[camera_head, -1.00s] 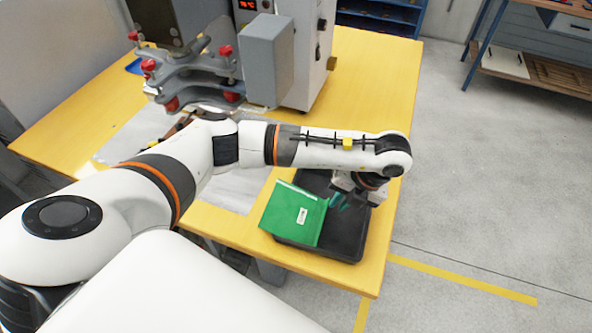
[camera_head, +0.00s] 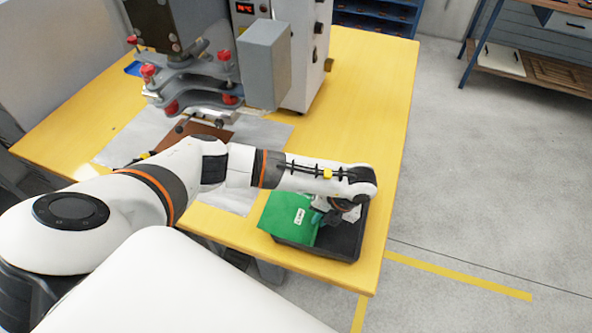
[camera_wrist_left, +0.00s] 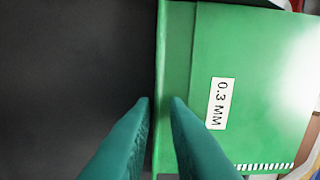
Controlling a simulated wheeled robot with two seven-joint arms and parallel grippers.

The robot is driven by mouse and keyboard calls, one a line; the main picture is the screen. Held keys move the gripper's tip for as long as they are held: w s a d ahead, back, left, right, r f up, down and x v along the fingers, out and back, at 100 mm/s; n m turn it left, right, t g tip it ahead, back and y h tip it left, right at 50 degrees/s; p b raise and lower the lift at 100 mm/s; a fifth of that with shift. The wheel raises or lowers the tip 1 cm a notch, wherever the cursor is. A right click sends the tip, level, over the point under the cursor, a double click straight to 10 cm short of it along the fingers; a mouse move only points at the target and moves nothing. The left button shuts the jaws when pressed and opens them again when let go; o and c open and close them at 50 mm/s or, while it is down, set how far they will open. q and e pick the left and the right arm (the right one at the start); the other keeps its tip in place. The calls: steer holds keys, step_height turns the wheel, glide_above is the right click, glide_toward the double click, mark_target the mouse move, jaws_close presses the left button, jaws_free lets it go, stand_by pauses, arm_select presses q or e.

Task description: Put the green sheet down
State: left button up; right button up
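The green sheet (camera_head: 285,214), with a white label, lies over the left part of the black tray (camera_head: 341,240) on the table. The left wrist view shows the sheet (camera_wrist_left: 255,60) face-on with its "0.3 MM" label, beside the dark tray floor (camera_wrist_left: 75,60). My left gripper (camera_head: 319,218) is low over the tray at the sheet's right side. In the wrist view its two teal fingers (camera_wrist_left: 162,103) stand a little apart, straddling the sheet's edge strip, with narrow gaps showing on both sides. Contact under the tips cannot be made out. My right gripper is not in view.
A grey welding machine (camera_head: 268,65) with red knobs stands at the back of the yellow table (camera_head: 370,90). A brown sheet (camera_head: 195,135) lies on a pale mat (camera_head: 120,143) before it. The table right of the machine is clear.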

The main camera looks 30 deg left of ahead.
arm_select(q)
jaws_close()
